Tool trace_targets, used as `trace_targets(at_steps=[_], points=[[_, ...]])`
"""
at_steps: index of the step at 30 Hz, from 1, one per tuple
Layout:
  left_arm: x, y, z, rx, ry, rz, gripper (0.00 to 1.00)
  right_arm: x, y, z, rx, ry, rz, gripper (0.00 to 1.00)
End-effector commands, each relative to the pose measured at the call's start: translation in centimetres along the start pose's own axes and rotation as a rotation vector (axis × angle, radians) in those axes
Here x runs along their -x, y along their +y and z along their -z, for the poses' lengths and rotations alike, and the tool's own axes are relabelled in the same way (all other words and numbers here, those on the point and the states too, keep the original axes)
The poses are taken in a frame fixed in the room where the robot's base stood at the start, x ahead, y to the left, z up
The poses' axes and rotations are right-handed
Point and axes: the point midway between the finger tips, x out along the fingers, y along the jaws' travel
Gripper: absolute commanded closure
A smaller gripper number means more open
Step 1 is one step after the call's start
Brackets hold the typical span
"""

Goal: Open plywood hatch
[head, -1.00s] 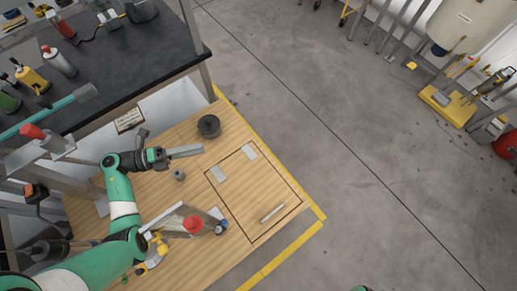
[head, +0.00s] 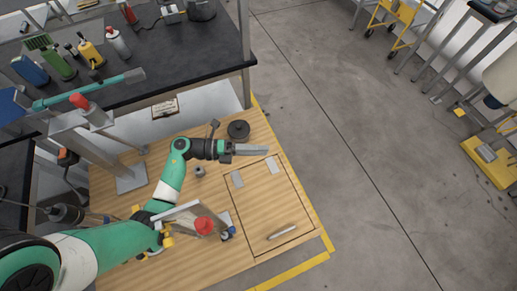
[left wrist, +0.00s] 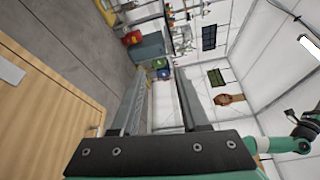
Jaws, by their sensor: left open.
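The plywood hatch (head: 280,205) lies shut in the wooden platform, outlined by a dark seam, in the head view. Its pale bar handle (head: 283,232) is near the lower edge. Two light hinge plates, one left (head: 237,180) and one right (head: 271,165), sit at its upper edge. My left gripper (head: 264,150) is open and empty, just beyond the hinge edge in the head view and apart from the handle. In the left wrist view its two fingers (left wrist: 160,95) are spread with nothing between them, and wood shows at the left. My right gripper is out of view.
A black round object (head: 238,130) stands beside my left gripper, and a small grey cylinder (head: 200,171) stands left of the hatch. A red-topped grey fixture (head: 204,225) is at the lower left of the hatch.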

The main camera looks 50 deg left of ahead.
Motion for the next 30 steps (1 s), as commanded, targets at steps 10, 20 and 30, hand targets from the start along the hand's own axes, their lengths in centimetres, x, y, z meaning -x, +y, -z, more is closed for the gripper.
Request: trace_targets(at_steps=[10, 20, 30], points=[[0.06, -0.01, 0.0, -0.001, 0.0, 0.0, 0.98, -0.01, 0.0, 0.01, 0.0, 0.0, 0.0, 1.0], [0.06, -0.01, 0.0, 0.0, 0.0, 0.0, 1.0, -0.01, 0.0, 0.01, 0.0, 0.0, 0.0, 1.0], [0.06, -0.01, 0.0, -0.001, 0.0, 0.0, 1.0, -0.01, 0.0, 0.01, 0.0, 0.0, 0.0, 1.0]])
